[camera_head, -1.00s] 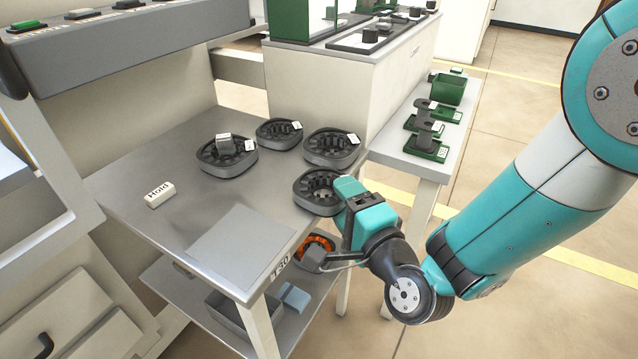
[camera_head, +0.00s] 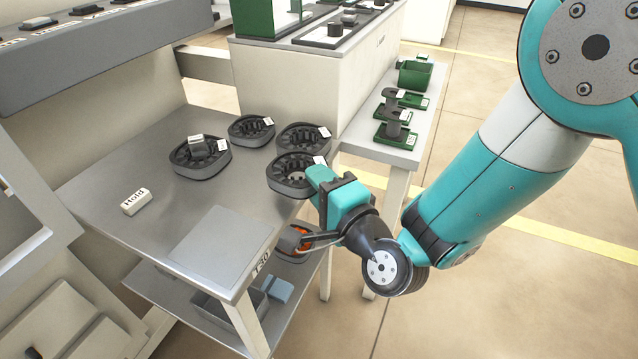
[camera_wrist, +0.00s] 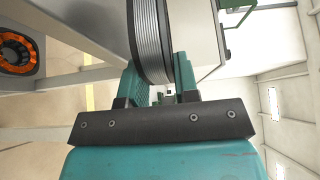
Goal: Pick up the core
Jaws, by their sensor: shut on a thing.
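The core in my grip is a dark ring with inner teeth and a white tag (camera_head: 292,181), seen in the head view near the table's right edge. It appears raised a little above the tabletop and overlaps the core behind it in the picture. My gripper (camera_head: 317,182) comes from the right and is shut on its near side. In the wrist view, the teal fingers of my gripper (camera_wrist: 158,72) stand on both sides of the core's grey ribbed wall (camera_wrist: 152,42). Three more cores stand on the table: right (camera_head: 318,133), back (camera_head: 251,127) and left (camera_head: 186,164).
The left core holds a grey block (camera_head: 198,147). A "Hold" block (camera_head: 135,201) and a bare square plate (camera_head: 219,242) are on the metal table (camera_head: 95,190). An orange-wound ring (camera_head: 301,229) shows below. A side bench (camera_head: 385,152) with green trays stands at the right.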

